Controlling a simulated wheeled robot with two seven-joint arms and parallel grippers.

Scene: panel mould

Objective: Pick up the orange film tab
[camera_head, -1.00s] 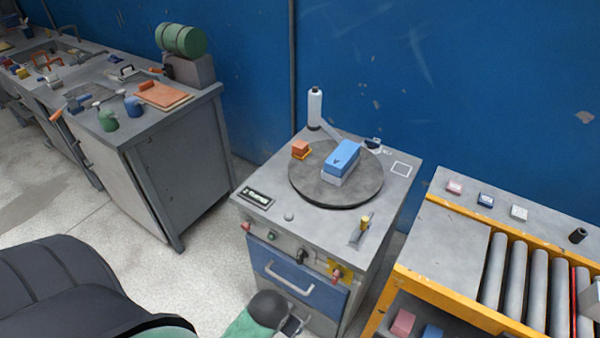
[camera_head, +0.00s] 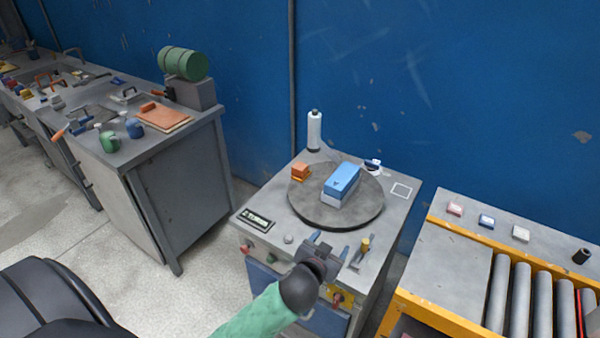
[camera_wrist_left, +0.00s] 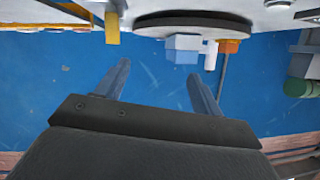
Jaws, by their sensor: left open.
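A small orange piece (camera_head: 300,170), which I take for the orange film tab, sits at the left rear of the round dark turntable (camera_head: 312,215). It also shows in the wrist view (camera_wrist_left: 229,46), beyond my fingers. A blue block (camera_head: 342,180) on a pale base stands mid-turntable; the wrist view shows it too (camera_wrist_left: 183,42). My left gripper (camera_head: 329,245) is open and empty over the front part of the grey machine top (camera_head: 262,204), apart from the orange piece. Its two fingers also show in the wrist view (camera_wrist_left: 158,74). My right gripper is not in view.
A white cylinder (camera_head: 314,130) stands behind the turntable. A yellow-topped lever (camera_head: 364,245) stands close to the right of my left gripper. A roller conveyor (camera_head: 465,318) is at right, a workbench (camera_head: 185,140) at left.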

